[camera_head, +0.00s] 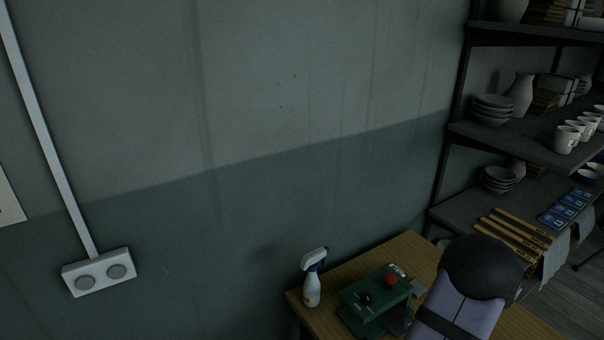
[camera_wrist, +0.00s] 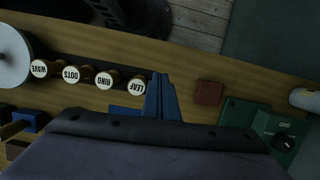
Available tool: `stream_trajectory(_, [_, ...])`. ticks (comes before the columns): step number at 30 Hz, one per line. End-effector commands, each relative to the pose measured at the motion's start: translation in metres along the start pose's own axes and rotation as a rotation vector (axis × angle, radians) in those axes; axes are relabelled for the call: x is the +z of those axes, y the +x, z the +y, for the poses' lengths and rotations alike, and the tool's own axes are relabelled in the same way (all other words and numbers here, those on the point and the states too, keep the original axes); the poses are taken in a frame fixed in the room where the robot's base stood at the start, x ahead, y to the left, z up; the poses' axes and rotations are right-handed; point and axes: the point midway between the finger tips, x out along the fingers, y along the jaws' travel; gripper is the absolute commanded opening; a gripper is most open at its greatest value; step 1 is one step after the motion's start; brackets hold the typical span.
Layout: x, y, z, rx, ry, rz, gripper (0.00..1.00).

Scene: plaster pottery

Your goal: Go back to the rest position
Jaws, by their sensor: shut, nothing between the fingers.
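My gripper (camera_wrist: 160,84) shows in the wrist view as two blue fingers held together, with nothing between them. It is over the wooden table (camera_wrist: 215,72), just right of the stamp marked LEAF (camera_wrist: 107,80). In the head view, one of my arm's links covers part of the table (camera_head: 330,282) at the lower right, and my gripper cannot be made out there.
Stamps marked RING (camera_wrist: 104,80), DOTS (camera_wrist: 71,74) and WAVE (camera_wrist: 39,68) stand in a row. A reddish block (camera_wrist: 209,92) and green dial box (camera_wrist: 262,128) lie right. A spray bottle (camera_head: 312,285) stands at the table's edge. Shelves (camera_head: 470,208) hold pottery.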

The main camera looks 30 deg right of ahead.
Motion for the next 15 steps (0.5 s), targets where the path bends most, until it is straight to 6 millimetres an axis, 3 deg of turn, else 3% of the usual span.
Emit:
stream_trajectory(3, [0.066, -0.003, -0.023, 0.082, -0.273, -0.026, 0.0])
stream_trajectory(6, [0.113, -0.006, -0.038, 0.143, -0.45, -0.031, 0.0])
stream_trajectory(9, [0.153, -0.009, -0.05, 0.191, -0.605, -0.026, 0.0])
stream_trajectory(15, [0.214, -0.017, -0.072, 0.248, -0.901, 0.022, 0.0])
